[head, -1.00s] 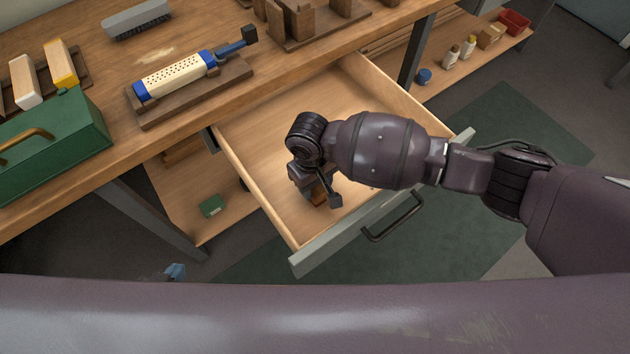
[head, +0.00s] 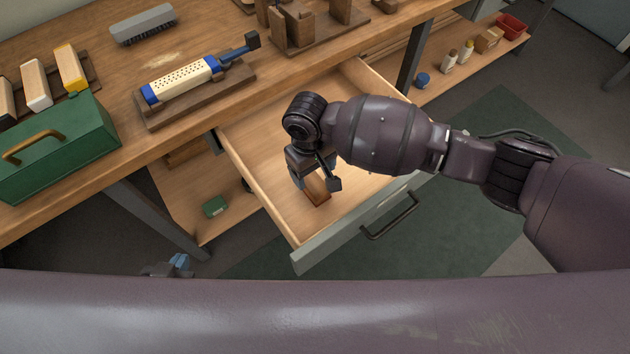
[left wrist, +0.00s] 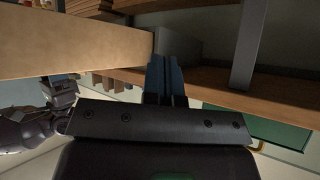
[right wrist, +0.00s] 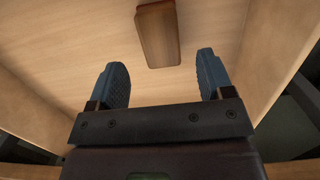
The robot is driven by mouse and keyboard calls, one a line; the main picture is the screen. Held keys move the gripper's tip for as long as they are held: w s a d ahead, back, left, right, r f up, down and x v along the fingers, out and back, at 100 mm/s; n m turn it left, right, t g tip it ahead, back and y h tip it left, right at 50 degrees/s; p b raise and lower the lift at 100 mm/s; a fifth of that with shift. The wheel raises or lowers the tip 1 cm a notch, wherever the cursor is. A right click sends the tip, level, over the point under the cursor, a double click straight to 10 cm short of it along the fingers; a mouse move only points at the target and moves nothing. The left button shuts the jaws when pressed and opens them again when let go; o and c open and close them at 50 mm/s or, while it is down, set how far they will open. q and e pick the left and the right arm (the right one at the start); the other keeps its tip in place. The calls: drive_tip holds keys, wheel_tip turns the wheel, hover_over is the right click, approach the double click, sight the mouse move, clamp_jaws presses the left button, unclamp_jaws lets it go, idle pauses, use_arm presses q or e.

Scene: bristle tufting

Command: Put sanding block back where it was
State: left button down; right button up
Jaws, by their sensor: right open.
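The sanding block (head: 317,190) is a small brown block lying on the floor of the open drawer (head: 268,128), near its front left part. My right gripper (head: 307,186) is above it inside the drawer. In the right wrist view the block (right wrist: 158,34) lies beyond the spread fingertips of the right gripper (right wrist: 160,75), apart from them, so the gripper is open and empty. My left gripper (head: 178,264) shows low in the head view, below the bench. In the left wrist view its fingers (left wrist: 166,78) look close together, with nothing visible between them.
On the bench stand a green toolbox (head: 60,150), a perforated cream and blue tool (head: 182,80) on a wooden base, and a grey brush (head: 143,25). The drawer front (head: 345,236) and side walls surround my right gripper. Most of the drawer floor is bare.

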sight(312, 181)
wheel_tip(312, 181, up, 6)
drive_tip(key=p, duration=0.1)
drive_tip(key=shift+w+a+r, duration=0.15)
drive_tip(key=shift+w+a, duration=0.1)
drive_tip(key=shift+w, duration=0.05)
idle(0.4)
